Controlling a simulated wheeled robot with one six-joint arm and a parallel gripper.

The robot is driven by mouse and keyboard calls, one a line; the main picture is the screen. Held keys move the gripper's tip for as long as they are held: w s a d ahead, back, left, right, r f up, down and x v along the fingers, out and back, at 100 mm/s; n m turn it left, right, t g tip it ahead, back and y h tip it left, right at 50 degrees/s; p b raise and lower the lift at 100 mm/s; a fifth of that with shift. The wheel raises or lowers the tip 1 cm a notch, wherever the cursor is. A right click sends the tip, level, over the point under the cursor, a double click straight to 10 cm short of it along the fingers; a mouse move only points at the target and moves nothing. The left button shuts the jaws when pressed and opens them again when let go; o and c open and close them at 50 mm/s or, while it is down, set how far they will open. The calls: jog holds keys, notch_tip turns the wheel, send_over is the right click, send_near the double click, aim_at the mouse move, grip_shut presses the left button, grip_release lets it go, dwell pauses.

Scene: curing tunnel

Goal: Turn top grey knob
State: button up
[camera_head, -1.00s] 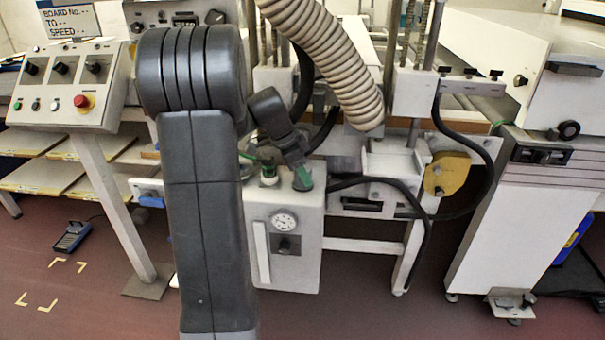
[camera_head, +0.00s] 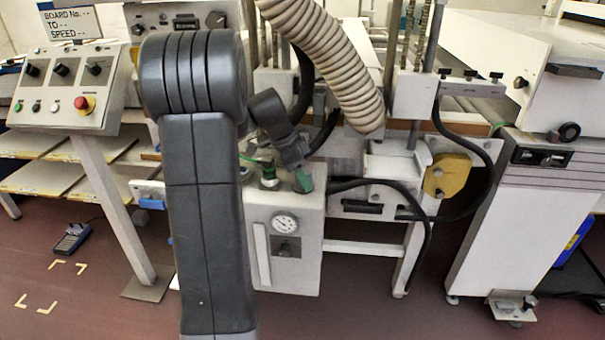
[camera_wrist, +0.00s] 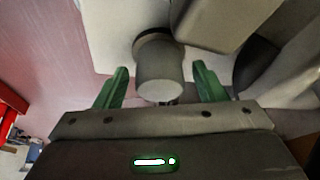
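The grey knob (camera_wrist: 160,78) is a round cylinder with a pale flat end, in the upper middle of the wrist view. My gripper (camera_wrist: 159,88) is open, with one green finger on each side of the knob. A gap shows between each finger and the knob. In the head view, my gripper (camera_head: 287,183) is low at the top of the white box with a gauge (camera_head: 304,262).
A ribbed hose (camera_head: 325,55) hangs just right of my gripper, and black cables (camera_head: 375,183) loop nearby. A control panel (camera_head: 65,85) with a red button (camera_head: 84,104) stands at left. A white machine cabinet (camera_head: 515,220) is at right. The foreground floor is open.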

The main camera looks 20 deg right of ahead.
jog(key=p+v, duration=0.2)
jog(key=v, duration=1.2)
jog(key=shift+f, duration=0.15)
jog(key=b+x, duration=0.2)
jog(key=x, duration=1.1)
jog(key=shift+d+f, duration=0.2)
jog(key=shift+f, duration=0.1)
